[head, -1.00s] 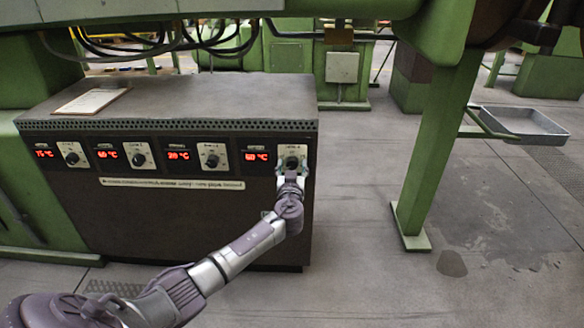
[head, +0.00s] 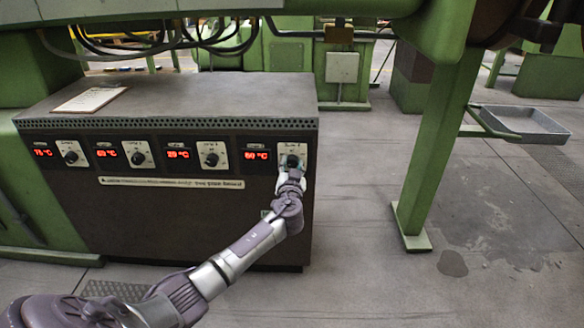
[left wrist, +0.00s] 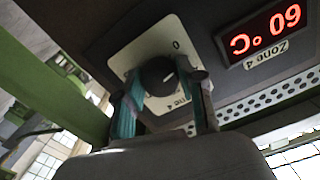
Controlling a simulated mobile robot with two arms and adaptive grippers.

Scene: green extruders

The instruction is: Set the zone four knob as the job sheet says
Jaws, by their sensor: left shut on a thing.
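The zone four knob (head: 291,161) is the black one at the right end of the control cabinet front, on a pale dial plate. In the left wrist view the knob (left wrist: 158,76) sits between my two teal-padded fingers, upside down with its "Zone 4" label. My left gripper (head: 290,171) is shut on it, and it also shows close up in the left wrist view (left wrist: 166,84). The red zone four display (head: 257,155) reads 60 °C. The job sheet (head: 90,100) lies on the cabinet top at the left; its writing is too small to read. My right gripper is out of view.
Several other knobs and red displays line the cabinet (head: 190,222) front to the left. A green machine leg (head: 436,150) stands to the right. A metal tray (head: 524,124) is at the far right. The floor between cabinet and leg is clear.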

